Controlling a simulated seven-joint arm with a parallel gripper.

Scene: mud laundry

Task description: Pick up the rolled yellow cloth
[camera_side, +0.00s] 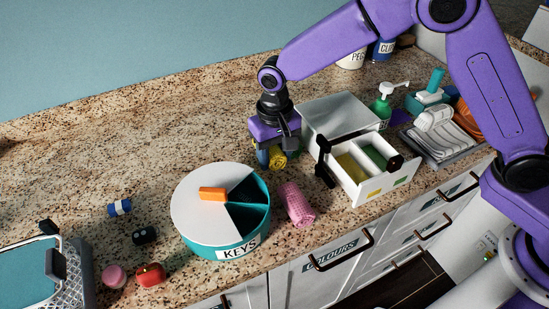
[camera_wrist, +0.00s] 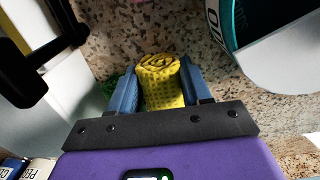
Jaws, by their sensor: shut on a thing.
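The rolled yellow cloth (camera_wrist: 160,82) stands between the two blue fingers of my gripper (camera_wrist: 160,92) in the wrist view, with its spiral end facing the camera's far side. My gripper is shut on it. In the side view my gripper (camera_side: 270,158) points down over the counter, left of the white drawer box, and the yellow cloth (camera_side: 278,158) shows partly behind a finger. The cloth is at or close to the counter; I cannot tell whether it touches.
A round teal KEYS container (camera_side: 225,243) and a pink rolled cloth (camera_side: 297,204) are in front of my gripper. The white drawer box (camera_side: 338,116), with an open divided drawer (camera_side: 362,196), stands close on the right.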

